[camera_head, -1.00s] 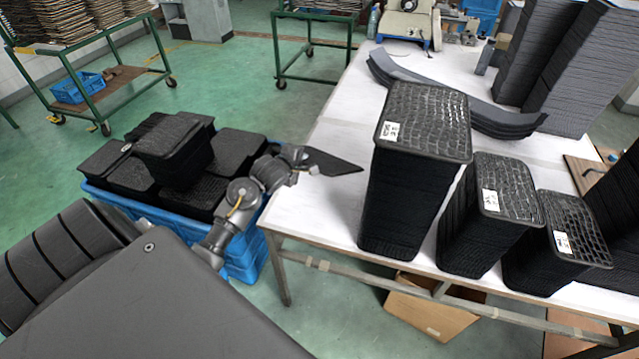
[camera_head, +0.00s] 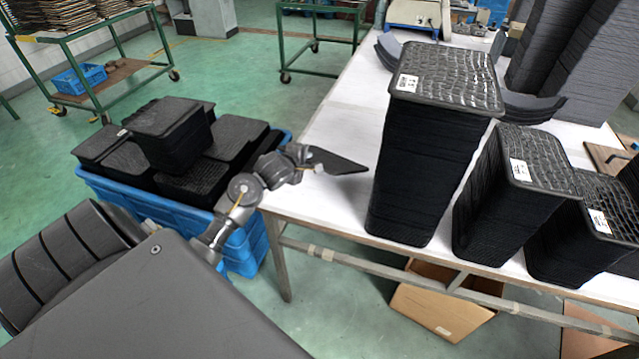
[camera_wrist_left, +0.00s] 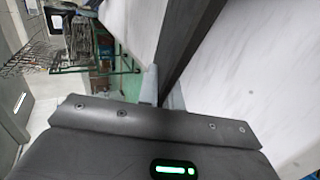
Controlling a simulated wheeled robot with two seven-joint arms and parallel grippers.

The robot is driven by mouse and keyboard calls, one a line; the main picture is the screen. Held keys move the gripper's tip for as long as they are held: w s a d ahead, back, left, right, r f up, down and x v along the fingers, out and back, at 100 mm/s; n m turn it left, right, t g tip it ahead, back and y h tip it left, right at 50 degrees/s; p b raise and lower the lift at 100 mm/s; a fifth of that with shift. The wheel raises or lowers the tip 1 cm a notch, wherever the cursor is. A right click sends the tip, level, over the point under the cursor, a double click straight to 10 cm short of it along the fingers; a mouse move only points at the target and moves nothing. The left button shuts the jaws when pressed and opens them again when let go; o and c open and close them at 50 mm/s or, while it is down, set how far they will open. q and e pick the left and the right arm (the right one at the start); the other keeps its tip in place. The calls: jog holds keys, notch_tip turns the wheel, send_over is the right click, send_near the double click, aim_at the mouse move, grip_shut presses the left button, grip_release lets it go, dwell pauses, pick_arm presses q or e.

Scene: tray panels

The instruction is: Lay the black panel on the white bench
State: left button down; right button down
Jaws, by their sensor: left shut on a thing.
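The black panel (camera_head: 338,163) is a thin dark sheet, seen nearly edge-on in the head view. My left gripper (camera_head: 308,160) is shut on its left end and holds it out over the near left edge of the white bench (camera_head: 318,198). The panel's tip is close to the tall black stack in the picture. I cannot tell whether the panel touches the bench. In the left wrist view the panel (camera_wrist_left: 190,42) runs as a dark band away from the fingers (camera_wrist_left: 160,90), with the white bench surface (camera_wrist_left: 262,70) beside it. My right gripper is not in view.
Several black stacks, including the tall one (camera_head: 425,160), stand on the bench to the right. A blue crate (camera_head: 150,207) of black trays stands on the floor at left. Curved grey pieces (camera_head: 530,105) lie farther back. Bare bench shows left of the tall stack.

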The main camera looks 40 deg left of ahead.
pick_arm(q)
jog(key=shift+f, duration=0.5)
jog(key=c, duration=1.7)
grip_release()
jog(key=p+v, duration=0.8)
